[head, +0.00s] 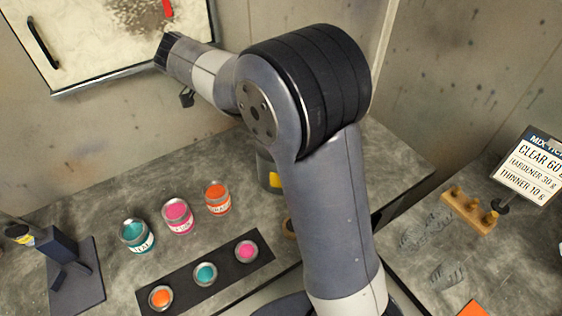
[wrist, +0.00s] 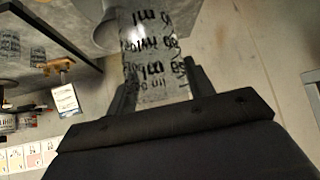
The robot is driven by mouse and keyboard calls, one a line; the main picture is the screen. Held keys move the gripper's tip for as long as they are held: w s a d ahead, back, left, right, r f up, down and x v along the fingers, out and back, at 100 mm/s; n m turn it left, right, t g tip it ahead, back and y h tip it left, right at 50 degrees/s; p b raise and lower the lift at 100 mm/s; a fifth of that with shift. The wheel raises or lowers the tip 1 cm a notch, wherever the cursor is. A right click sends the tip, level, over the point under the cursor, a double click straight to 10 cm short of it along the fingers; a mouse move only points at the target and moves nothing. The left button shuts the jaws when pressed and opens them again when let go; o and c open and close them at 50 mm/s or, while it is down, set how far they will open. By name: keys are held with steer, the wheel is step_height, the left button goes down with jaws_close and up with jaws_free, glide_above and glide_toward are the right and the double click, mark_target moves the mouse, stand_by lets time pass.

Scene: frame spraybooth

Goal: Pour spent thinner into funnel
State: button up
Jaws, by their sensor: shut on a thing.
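In the wrist view my gripper (wrist: 160,84) is shut on a clear cup (wrist: 150,48) with black printed marks and "ml" lettering. One finger is on each side of it. The cup's top end runs out of the picture, and I cannot tell how much liquid is in it. A grey cone-like shape (wrist: 100,36), perhaps the funnel, shows just left of the cup; I cannot tell whether they touch. In the head view my arm hides the gripper and cup. A grey container (head: 269,172) with a yellow label stands partly hidden behind my arm.
Teal (head: 137,235), pink (head: 177,216) and orange (head: 217,198) paint cans stand on the grey bench. A black strip (head: 226,272) holds small paint cups. A wooden peg rack (head: 469,207) and mix sign (head: 530,170) are at right. A spattered panel (head: 100,40) hangs behind.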

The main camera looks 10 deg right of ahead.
step_height(320, 180, up, 4)
steer(key=shift+p, duration=0.3)
stand_by(0.4)
stand_by(0.4)
